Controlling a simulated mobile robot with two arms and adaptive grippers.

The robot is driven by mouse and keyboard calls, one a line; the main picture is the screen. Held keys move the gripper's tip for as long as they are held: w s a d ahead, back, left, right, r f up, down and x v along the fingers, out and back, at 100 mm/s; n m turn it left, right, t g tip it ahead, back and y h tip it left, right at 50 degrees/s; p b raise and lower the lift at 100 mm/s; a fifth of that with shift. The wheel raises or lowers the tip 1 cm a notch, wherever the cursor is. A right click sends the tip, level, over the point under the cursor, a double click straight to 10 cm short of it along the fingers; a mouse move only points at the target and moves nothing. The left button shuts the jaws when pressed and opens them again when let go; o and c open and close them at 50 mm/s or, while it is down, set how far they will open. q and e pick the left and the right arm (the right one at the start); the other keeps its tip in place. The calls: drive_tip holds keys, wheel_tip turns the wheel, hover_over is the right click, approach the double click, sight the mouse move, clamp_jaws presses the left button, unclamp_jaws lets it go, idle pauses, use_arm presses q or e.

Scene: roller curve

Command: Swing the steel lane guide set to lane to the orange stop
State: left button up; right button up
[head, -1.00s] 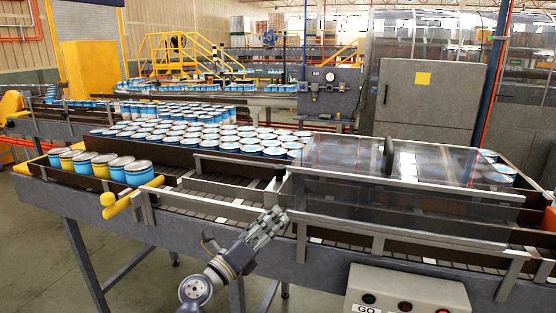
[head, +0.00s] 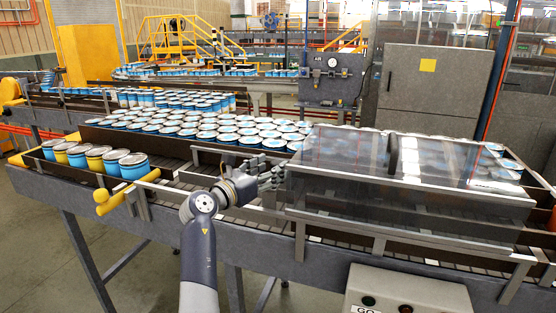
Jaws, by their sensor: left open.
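My left gripper (head: 276,180) is open and empty over the front edge of the conveyor. Its fingers point right, close to the left end of the clear cover. A steel guide rail (head: 183,177) lies over the rollers just left of the gripper; the gripper and wrist hide part of it. I cannot tell whether they touch. A yellow handle bar (head: 128,191) sits at the rail's left, by the front cans. An orange part (head: 552,217) shows at the right edge, cut off; I cannot tell if it is the stop. My right gripper is out of view.
Blue and yellow cans (head: 97,158) stand in a row at the left. Many blue cans (head: 205,127) fill the lane behind. A clear cover (head: 400,190) spans the right side. A control box (head: 408,290) hangs in front. Rollers left of my wrist are bare.

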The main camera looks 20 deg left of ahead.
sight(273, 166)
use_arm(q)
drive_tip(key=x, duration=0.3)
drive_tip(key=shift+r+p, duration=0.1)
drive_tip(key=shift+p, duration=0.2)
drive_tip(key=shift+w+d, duration=0.2)
drive_tip(key=shift+w, duration=0.25)
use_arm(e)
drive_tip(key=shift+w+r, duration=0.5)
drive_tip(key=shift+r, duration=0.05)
